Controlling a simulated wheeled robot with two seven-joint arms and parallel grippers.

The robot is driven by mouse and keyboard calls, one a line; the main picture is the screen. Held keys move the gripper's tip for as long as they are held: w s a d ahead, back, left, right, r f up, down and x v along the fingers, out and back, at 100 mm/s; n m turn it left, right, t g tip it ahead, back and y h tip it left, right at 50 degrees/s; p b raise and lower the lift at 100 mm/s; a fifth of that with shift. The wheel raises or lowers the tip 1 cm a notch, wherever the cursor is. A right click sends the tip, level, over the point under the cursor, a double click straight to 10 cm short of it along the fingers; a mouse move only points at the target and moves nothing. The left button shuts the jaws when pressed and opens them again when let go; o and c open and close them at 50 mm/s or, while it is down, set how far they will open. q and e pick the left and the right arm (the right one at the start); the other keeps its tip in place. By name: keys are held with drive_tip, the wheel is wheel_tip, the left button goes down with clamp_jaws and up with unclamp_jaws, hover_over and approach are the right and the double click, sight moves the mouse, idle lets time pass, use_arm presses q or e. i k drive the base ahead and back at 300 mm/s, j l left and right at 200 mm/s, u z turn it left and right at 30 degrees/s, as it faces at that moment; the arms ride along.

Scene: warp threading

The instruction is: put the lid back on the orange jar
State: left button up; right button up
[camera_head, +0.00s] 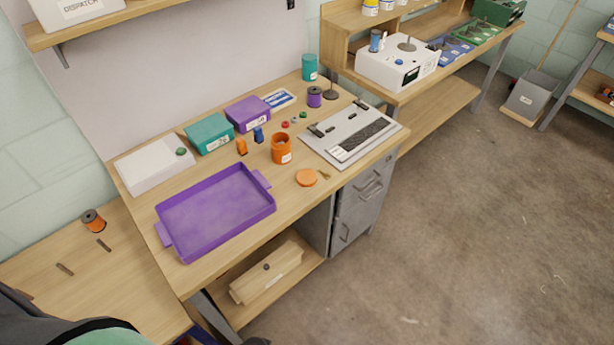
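The orange jar (281,150) stands upright and open on the wooden table, right of the table's middle, with a pale label on its side. The orange lid (306,178) lies flat on the table in front of the jar and to its right, near the front edge. The lid and jar are apart. Neither of my grippers shows in the head view.
A purple tray (215,212) fills the table's front left. A grey metal plate device (351,134) lies right of the jar. A small brass-coloured piece (324,175) lies beside the lid. Small orange and blue items (258,135) stand left of the jar.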

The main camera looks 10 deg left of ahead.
sight(281, 155)
drive_tip(key=i+l+u, duration=0.2)
drive_tip(key=l+u, duration=0.15)
drive_tip(key=l, duration=1.05)
drive_tip(key=l+u, duration=0.35)
drive_tip(key=l, duration=1.05)
drive_tip(key=i+l, duration=0.05)
